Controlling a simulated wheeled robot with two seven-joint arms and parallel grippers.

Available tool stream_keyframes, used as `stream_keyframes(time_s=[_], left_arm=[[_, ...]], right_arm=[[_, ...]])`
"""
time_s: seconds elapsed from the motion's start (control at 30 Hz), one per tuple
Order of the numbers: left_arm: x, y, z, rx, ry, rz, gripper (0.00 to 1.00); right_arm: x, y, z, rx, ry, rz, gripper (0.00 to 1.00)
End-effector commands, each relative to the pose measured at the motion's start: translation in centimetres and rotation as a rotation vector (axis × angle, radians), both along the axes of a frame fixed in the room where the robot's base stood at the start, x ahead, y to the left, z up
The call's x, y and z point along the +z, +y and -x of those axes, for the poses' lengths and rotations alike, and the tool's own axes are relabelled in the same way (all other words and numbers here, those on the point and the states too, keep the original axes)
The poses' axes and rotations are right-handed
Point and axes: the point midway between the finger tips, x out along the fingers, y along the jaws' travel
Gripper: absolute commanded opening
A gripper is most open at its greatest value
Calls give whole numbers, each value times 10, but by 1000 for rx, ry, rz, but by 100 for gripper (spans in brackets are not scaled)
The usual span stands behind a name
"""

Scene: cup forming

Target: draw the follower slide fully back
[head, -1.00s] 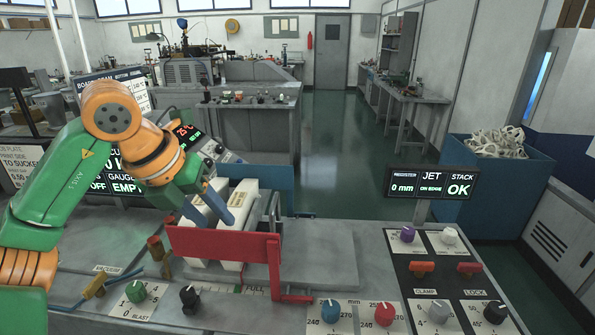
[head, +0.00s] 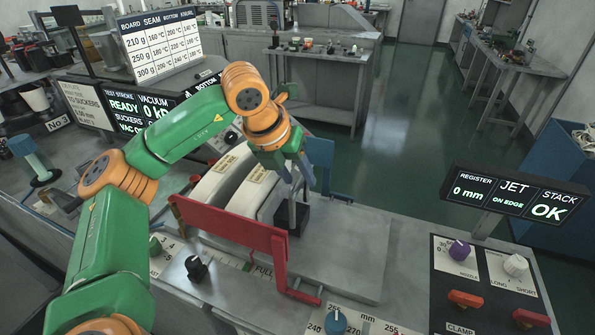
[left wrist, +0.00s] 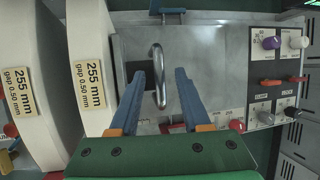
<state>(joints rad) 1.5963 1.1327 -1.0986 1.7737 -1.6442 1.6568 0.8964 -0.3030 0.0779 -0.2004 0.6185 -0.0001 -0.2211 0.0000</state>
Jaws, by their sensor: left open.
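My left gripper (head: 291,190) is open and points down just right of the two white stacks. In the left wrist view, its two blue fingers (left wrist: 157,88) stand on either side of an upright metal loop handle (left wrist: 158,62), which looks clear of both. The handle rises near a dark block or recess (head: 296,218) on the grey metal bed (head: 345,240). In the head view the fingers partly cover the handle. I cannot tell which part is the follower slide. My right gripper is in neither view.
Two white stacks, one here (left wrist: 92,65), carry "255 mm gap 0.50 mm" labels. A red frame (head: 232,229) crosses in front of them. A knob panel (head: 480,275) and a display reading "0 mm, on edge, OK" (head: 515,192) stand at right. The bed's right part is clear.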

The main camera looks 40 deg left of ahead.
Motion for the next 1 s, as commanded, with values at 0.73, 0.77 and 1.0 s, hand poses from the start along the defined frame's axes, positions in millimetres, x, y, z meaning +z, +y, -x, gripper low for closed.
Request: stream_keyframes(time_s=[0.73, 0.77, 1.0], left_arm=[[1, 0, 0, 0, -1, 0, 0], [1, 0, 0, 0, -1, 0, 0], [1, 0, 0, 0, -1, 0, 0]], right_arm=[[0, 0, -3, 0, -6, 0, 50], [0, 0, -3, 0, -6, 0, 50], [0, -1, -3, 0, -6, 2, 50]])
